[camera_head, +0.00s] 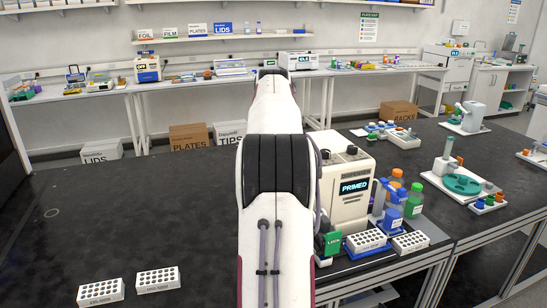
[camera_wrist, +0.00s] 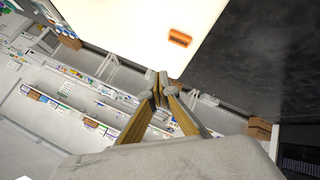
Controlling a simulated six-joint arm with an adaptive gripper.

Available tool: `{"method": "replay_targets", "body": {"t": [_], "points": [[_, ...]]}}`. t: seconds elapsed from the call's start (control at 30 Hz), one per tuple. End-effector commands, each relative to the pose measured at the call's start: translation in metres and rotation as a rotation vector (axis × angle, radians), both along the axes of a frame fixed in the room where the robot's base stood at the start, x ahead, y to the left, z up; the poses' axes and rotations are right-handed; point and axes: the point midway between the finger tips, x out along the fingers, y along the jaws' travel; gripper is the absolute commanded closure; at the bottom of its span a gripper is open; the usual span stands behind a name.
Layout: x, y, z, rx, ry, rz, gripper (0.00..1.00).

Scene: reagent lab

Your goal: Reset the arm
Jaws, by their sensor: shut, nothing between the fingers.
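My gripper (camera_wrist: 160,82) shows in the wrist view with its two fingers together at the tips and nothing between them. It is in the air, clear of the benches. In the head view my arm reaches straight away over the black bench (camera_head: 110,220), and the gripper itself is hidden behind the arm. A large pale surface with an orange patch (camera_wrist: 180,38) fills the top of the wrist view; I cannot tell what it belongs to.
A white dispenser reading PRIMED (camera_head: 343,200) stands just right of my arm, with capped bottles (camera_head: 413,200) beside it. Two white racks (camera_head: 158,279) lie at the front left. The left bench middle is clear. Boxes (camera_head: 190,137) stand below the back bench.

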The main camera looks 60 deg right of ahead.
Motion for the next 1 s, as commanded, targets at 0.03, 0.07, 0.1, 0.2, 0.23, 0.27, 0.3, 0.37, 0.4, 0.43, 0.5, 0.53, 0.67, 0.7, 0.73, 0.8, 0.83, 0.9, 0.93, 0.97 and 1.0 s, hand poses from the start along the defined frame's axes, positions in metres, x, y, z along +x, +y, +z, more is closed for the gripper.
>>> {"method": "replay_targets", "body": {"t": [0.03,0.07,0.1,0.2,0.23,0.27,0.3,0.37,0.4,0.43,0.5,0.53,0.67,0.7,0.73,0.8,0.83,0.9,0.93,0.97,1.0], "points": [[0.0,0.0,0.0,0.0,0.0,0.0,1.0],[0.0,0.0,0.0,0.0,0.0,0.0,1.0],[0.0,0.0,0.0,0.0,0.0,0.0,1.0],[0.0,0.0,0.0,0.0,0.0,0.0,1.0],[0.0,0.0,0.0,0.0,0.0,0.0,1.0],[0.0,0.0,0.0,0.0,0.0,0.0,1.0],[0.0,0.0,0.0,0.0,0.0,0.0,1.0],[0.0,0.0,0.0,0.0,0.0,0.0,1.0],[0.0,0.0,0.0,0.0,0.0,0.0,1.0],[0.0,0.0,0.0,0.0,0.0,0.0,1.0],[0.0,0.0,0.0,0.0,0.0,0.0,1.0],[0.0,0.0,0.0,0.0,0.0,0.0,1.0],[0.0,0.0,0.0,0.0,0.0,0.0,1.0],[0.0,0.0,0.0,0.0,0.0,0.0,1.0],[0.0,0.0,0.0,0.0,0.0,0.0,1.0],[0.001,0.001,0.0,0.0,-0.001,0.001,1.0],[0.001,0.002,0.001,0.001,-0.001,0.002,1.0],[0.005,0.006,0.002,0.003,-0.003,0.006,1.0],[0.007,0.01,0.003,0.005,-0.004,0.008,1.0],[0.009,0.013,0.003,0.008,-0.006,0.012,1.0],[0.013,0.019,0.005,0.011,-0.007,0.016,1.0]]}}
